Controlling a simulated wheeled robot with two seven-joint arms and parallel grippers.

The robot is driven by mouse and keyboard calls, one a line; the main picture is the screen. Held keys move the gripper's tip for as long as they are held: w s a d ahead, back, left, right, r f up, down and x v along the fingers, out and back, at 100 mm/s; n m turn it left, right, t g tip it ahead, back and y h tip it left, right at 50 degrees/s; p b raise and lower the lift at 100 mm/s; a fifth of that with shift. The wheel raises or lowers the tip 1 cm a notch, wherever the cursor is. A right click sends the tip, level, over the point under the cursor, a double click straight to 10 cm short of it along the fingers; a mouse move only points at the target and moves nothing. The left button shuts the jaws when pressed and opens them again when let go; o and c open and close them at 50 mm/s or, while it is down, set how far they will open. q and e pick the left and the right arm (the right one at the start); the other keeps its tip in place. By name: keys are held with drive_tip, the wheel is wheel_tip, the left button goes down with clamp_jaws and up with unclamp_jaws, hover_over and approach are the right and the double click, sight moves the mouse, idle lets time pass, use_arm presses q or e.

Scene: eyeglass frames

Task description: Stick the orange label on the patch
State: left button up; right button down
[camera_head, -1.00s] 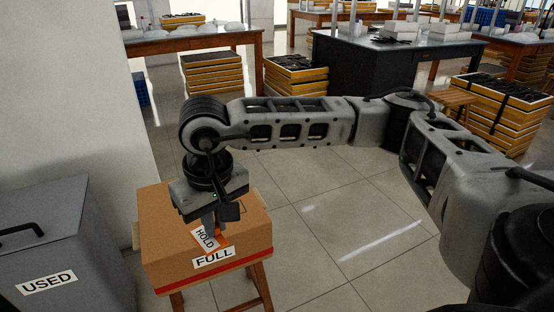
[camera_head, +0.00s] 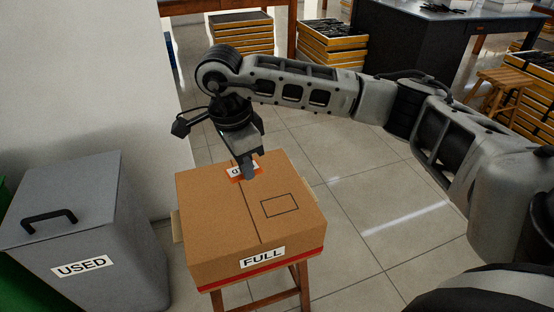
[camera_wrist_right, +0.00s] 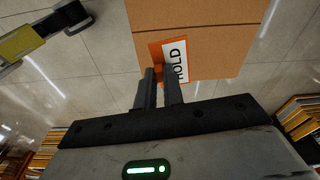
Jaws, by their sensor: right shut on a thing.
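The orange label (camera_head: 234,176) with a white HOLD field is pinched in my right gripper (camera_head: 249,172), near the far edge of the box top. In the right wrist view, the label (camera_wrist_right: 175,62) sticks out past the two fingertips of the right gripper (camera_wrist_right: 160,78). I cannot tell whether it touches the cardboard. The patch (camera_head: 280,205), a dark outlined rectangle, lies bare on the right half of the brown box top, nearer to me and right of the label. My left gripper is not in view.
The brown box (camera_head: 215,245), marked FULL, stands on a wooden stool (camera_head: 300,285). A grey lidded bin (camera_head: 120,235) marked USED stands at left, beside a green bin (camera_head: 30,275). Floor right of the box is clear. Stacked trays (camera_head: 240,38) stand at the back.

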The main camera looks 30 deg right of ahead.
drive_tip(key=m, duration=0.2)
drive_tip(key=d+m, duration=0.1)
drive_tip(key=m, duration=0.2)
drive_tip(key=w+m, duration=0.1)
drive_tip(key=m, duration=0.1)
drive_tip(key=shift+w+d+f+m+g, duration=0.1)
drive_tip(key=shift+d+f+m+g, duration=0.05)
drive_tip(key=shift+f+m+g, duration=0.25)
drive_tip(key=m, duration=0.3)
drive_tip(key=d+f+m+y, duration=0.1)
drive_tip(key=m, duration=0.3)
drive_tip(key=w+d+m+p, duration=0.1)
drive_tip(key=m, duration=0.2)
drive_tip(key=shift+d+f+m+y, duration=0.15)
drive_tip(key=shift+d+m+y, duration=0.1)
drive_tip(key=shift+m+y, duration=0.05)
drive_tip(key=d+f+m+t+y, duration=0.1)
drive_tip(key=d+f+m, duration=0.3)
drive_tip(key=m, duration=1.5)
drive_tip(key=shift+d+p, duration=0.45)
drive_tip(key=shift+d, duration=0.15)
drive_tip(key=shift+w, duration=0.1)
